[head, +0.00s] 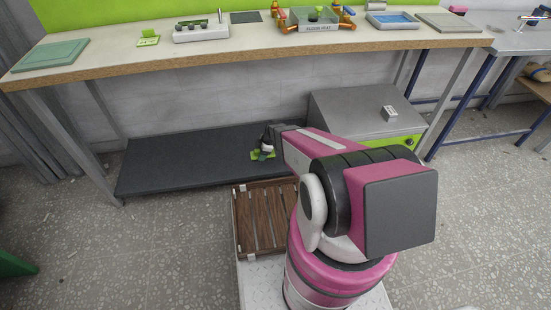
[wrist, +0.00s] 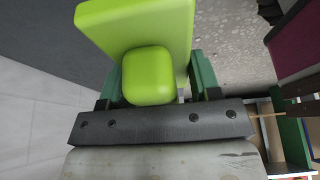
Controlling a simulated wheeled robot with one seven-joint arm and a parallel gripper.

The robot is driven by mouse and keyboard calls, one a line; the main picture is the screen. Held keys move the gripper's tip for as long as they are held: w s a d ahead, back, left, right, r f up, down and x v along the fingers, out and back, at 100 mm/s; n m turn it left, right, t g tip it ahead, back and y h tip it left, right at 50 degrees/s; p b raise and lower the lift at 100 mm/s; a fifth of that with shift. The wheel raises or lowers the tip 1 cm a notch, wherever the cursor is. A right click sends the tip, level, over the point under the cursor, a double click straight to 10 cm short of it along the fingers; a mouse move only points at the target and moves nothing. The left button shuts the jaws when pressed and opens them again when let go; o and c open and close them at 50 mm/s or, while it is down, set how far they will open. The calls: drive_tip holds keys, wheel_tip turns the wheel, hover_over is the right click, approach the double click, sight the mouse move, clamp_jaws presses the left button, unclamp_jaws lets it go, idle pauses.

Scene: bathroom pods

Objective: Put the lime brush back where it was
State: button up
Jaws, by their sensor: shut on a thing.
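The lime brush (wrist: 145,75) shows large in the wrist view as a flat bright-green block with a rounded green knob. My gripper (wrist: 155,90) is shut on it, with a dark green finger on each side of the knob. In the head view my gripper (head: 267,143) is low, by the right part of the dark lower shelf (head: 190,160), and the lime brush (head: 257,156) shows just beneath it. I cannot tell whether the brush touches the shelf. The finger contact is partly hidden.
A long workbench (head: 120,67) stands above the shelf, holding a green mat (head: 50,55), a small lime item (head: 148,39), a white box (head: 201,31) and trays. A grey metal box (head: 350,120) stands right of the shelf. A wooden slatted crate (head: 262,218) is near my base.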

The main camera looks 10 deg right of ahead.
drive_tip(key=w+d+f, duration=0.1)
drive_tip(key=d+f, duration=0.1)
drive_tip(key=w+d+f, duration=0.1)
drive_tip(key=w+d, duration=0.1)
drive_tip(key=d, duration=0.1)
drive_tip(key=w+d+f, duration=0.1)
drive_tip(key=d+f, duration=0.1)
drive_tip(key=d, duration=0.1)
drive_tip(key=shift+w+f, duration=0.35)
drive_tip(key=shift+w, duration=0.05)
drive_tip(key=shift+d+f, duration=0.1)
drive_tip(key=shift+f, duration=1.9)
drive_tip(key=shift+f, duration=0.1)
drive_tip(key=o, duration=0.9)
drive_tip(key=v, duration=1.2)
drive_tip(key=s+a+r+m+h, duration=0.2)
drive_tip(key=s+r+m, duration=0.7)
drive_tip(key=r, duration=0.6)
drive_tip(key=s+a+r+m+h, duration=0.1)
drive_tip(key=s+r+m+h, duration=0.1)
drive_tip(key=s+r+m, duration=0.7)
drive_tip(key=s+r, duration=0.3)
drive_tip(key=r, duration=0.3)
drive_tip(key=shift+s+a, duration=0.15)
drive_tip(key=shift+a, duration=0.25)
